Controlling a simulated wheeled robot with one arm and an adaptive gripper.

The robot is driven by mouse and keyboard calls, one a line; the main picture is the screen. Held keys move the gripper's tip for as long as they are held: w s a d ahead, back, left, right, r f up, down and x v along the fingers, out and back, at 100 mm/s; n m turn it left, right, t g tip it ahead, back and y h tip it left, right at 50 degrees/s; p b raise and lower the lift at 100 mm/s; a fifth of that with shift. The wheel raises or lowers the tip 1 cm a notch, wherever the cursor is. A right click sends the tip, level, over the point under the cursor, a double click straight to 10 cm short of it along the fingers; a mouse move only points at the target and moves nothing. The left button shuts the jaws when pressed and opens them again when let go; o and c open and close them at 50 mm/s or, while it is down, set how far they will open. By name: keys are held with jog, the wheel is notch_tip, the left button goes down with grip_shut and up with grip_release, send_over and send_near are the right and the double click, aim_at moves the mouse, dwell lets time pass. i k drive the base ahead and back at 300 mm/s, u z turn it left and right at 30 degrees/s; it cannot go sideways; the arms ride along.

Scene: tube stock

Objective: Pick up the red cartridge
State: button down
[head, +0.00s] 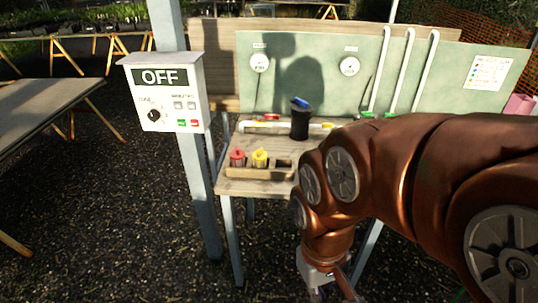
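The red cartridge (237,158) stands upright in the left end of a low wooden holder (262,174) at the front of the workbench. A yellow cartridge (260,158) stands beside it to the right. The holder's right end looks empty and is partly behind my arm. My gripper (325,290) is at the bottom edge, in front of and below the bench, to the right of the red cartridge and well apart from it. Its fingertips are cut off by the frame, so its opening is not clear.
A post with an OFF control box (165,92) stands close left of the bench. A black cup (300,122) with something blue stands behind the holder, near a shallow tray with small coloured items. A green back panel (300,75) closes the rear. Another table (40,95) stands left.

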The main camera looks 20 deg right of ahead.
aim_at(237, 156)
jog(key=z, duration=0.65)
jog(key=i, duration=1.15)
jog(key=u, duration=2.25)
